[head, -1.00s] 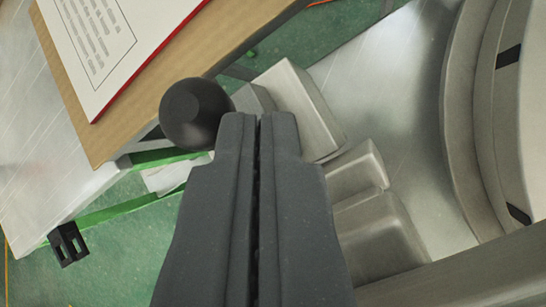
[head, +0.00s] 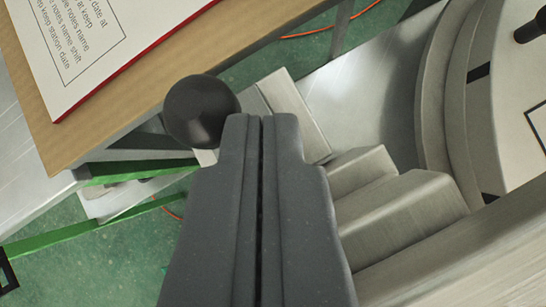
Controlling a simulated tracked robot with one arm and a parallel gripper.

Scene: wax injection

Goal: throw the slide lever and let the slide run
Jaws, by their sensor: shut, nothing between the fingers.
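The slide lever shows as a black ball knob (head: 201,111) just left of my gripper's fingertips. My gripper (head: 261,118) is shut and empty, its two dark fingers pressed together and pointing up the picture. The knob sits close beside the left fingertip; I cannot tell whether they touch. The lever's shaft is mostly hidden. A grey metal block (head: 291,110) lies just beyond the fingertips, and a stepped metal block (head: 395,205) is to the right of the fingers. I cannot tell which part is the slide.
A wooden-topped table (head: 150,72) with a printed sheet (head: 95,50) is at upper left. A large round metal part (head: 447,90) stands at right, with a flat metal plate (head: 365,75) beside it. Green floor (head: 80,270) shows at lower left.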

